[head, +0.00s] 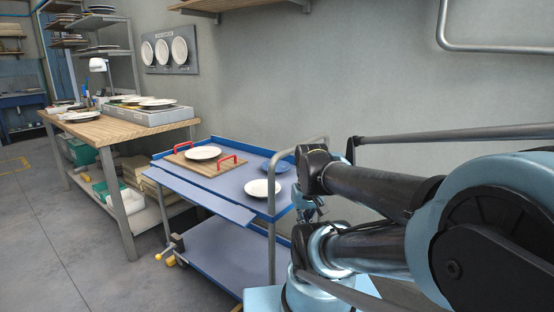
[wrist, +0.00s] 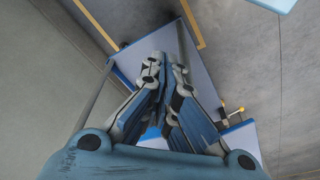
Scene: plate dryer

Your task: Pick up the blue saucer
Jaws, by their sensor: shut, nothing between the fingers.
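The blue saucer (head: 277,167) lies on the top of the blue cart (head: 231,191), toward its back right corner and partly behind the cart's handle rail. Its colour is close to that of the cart top. My gripper (head: 309,211) is at the right end of the cart, to the right of and nearer than the saucer, partly hidden by my arm. In the wrist view my gripper (wrist: 163,75) is shut with nothing held, and I cannot make out the saucer there.
A white plate (head: 263,188) lies in front of the saucer. A wooden tray (head: 221,168) with red handles holds another white plate (head: 203,153). The handle rail (head: 272,215) rises at the cart's right end. A wooden workbench (head: 115,128) with dishes stands at left. Floor is clear in front.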

